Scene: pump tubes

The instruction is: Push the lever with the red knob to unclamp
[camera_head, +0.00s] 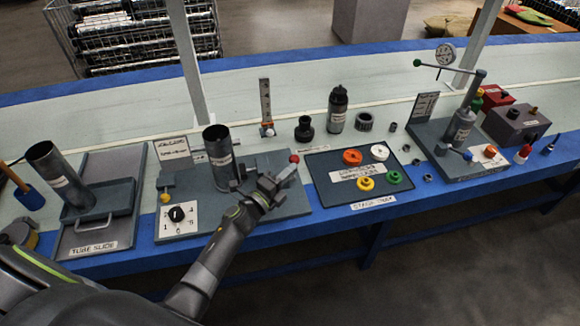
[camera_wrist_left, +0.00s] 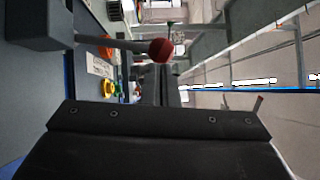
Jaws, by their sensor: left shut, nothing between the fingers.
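The lever's red knob (camera_head: 294,158) stands at the right end of the clamp base plate (camera_head: 290,200) in the head view. In the left wrist view the red knob (camera_wrist_left: 161,50) sits on the end of a grey rod that comes from a dark block (camera_wrist_left: 40,22). A dark metal tube (camera_head: 217,155) stands upright on the same base, left of the lever. My left gripper (camera_head: 277,180) is shut and empty, just in front of and slightly left of the knob. Whether it touches the lever is hidden. My right gripper is in neither view.
A dark tray (camera_head: 330,194) with coloured rings lies right of the clamp base. A dial box (camera_head: 178,215) sits on its left, with the tube slide (camera_head: 128,163) and a tilted tube (camera_head: 58,175) beyond. A gauge station (camera_head: 462,162) stands at the far right.

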